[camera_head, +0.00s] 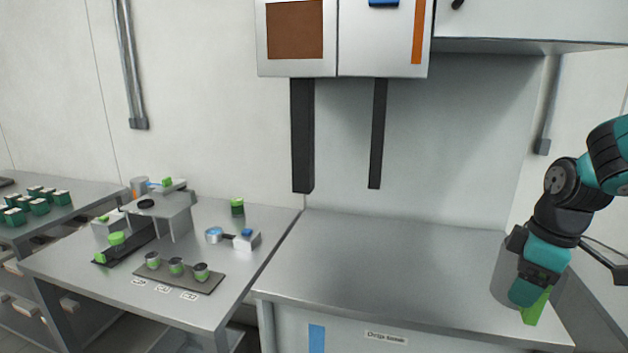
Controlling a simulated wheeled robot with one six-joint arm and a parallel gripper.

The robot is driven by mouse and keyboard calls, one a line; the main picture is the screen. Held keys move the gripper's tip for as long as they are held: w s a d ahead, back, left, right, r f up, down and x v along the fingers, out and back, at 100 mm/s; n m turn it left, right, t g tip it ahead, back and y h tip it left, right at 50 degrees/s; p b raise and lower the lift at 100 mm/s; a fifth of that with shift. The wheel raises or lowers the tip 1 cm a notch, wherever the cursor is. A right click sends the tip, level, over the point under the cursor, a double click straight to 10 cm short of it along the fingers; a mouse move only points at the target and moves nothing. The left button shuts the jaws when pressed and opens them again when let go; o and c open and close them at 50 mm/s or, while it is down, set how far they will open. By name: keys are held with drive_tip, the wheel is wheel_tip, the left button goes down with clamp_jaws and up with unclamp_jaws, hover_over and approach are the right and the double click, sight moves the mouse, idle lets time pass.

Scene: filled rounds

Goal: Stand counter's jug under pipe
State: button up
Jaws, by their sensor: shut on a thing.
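The jug (502,279) is a grey cylinder with a green handle (537,308). It is at the right end of the right-hand counter (400,256), partly hidden behind my gripper. My gripper (530,298) is shut on the green handle. I cannot tell whether the jug's base touches the counter. Two dark vertical shafts hang under the wall unit (345,38), a wide one (302,140) and a thin one (377,135), above the back of the counter. I cannot tell which one is the pipe. The jug is well to the right of both.
The counter below the shafts is bare. A left table (225,303) holds a dark tray with several small cups (175,275), a grey stand (160,208) and a green-topped jar (237,207). Several green boxes (38,203) are at far left. An overhead cabinet (530,22) is at upper right.

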drive_tip(key=a+f+m, duration=0.2)
drive_tip(key=f+m, duration=0.3)
drive_tip(key=f, duration=0.6)
drive_tip(key=s+a+f+m+h, duration=0.1)
drive_tip(key=a+f+m, duration=0.2)
drive_tip(key=f, duration=0.9)
drive_tip(key=m, duration=0.2)
drive_tip(key=shift+s+m+t, duration=0.2)
drive_tip(key=shift+m+t, duration=0.1)
drive_tip(key=shift+f, duration=0.1)
